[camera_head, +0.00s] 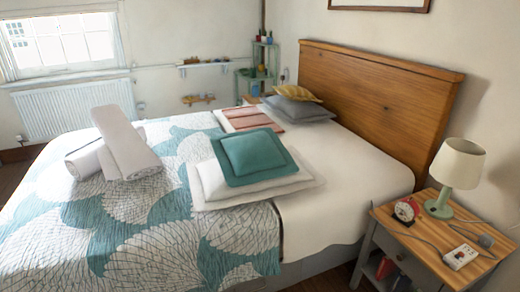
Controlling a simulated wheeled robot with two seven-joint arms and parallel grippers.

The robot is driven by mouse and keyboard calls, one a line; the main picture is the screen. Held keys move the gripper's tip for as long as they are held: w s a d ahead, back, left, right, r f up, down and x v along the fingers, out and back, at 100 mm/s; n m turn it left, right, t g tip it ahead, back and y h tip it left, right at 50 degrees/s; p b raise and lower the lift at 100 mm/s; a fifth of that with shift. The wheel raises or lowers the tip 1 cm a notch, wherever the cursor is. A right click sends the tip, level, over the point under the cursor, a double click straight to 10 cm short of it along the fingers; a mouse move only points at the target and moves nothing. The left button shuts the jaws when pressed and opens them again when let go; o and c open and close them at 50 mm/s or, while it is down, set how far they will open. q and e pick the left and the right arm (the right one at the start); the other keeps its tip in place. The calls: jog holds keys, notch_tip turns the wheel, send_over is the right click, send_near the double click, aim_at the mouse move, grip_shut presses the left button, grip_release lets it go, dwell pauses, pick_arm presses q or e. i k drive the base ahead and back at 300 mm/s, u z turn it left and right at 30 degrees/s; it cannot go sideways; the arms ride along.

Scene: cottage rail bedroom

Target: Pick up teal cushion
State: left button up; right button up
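The teal cushion (252,154) lies on top of a white pillow (215,188) on the bed. It is square with a raised middle and a flat border, and its whole top face shows. Neither of my grippers is in the head view.
The bed (160,250) has a teal and white patterned cover and a wooden headboard (365,95). Rolled white towels (125,142) lie to the left. Grey and yellow pillows (300,105) sit behind. A nightstand (420,236) with a lamp (457,165) and an alarm clock (405,210) stands at right.

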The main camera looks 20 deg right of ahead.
aim_at(251, 157)
jog(key=z, duration=1.75)
jog(key=i, duration=2.2)
jog(key=u, duration=3)
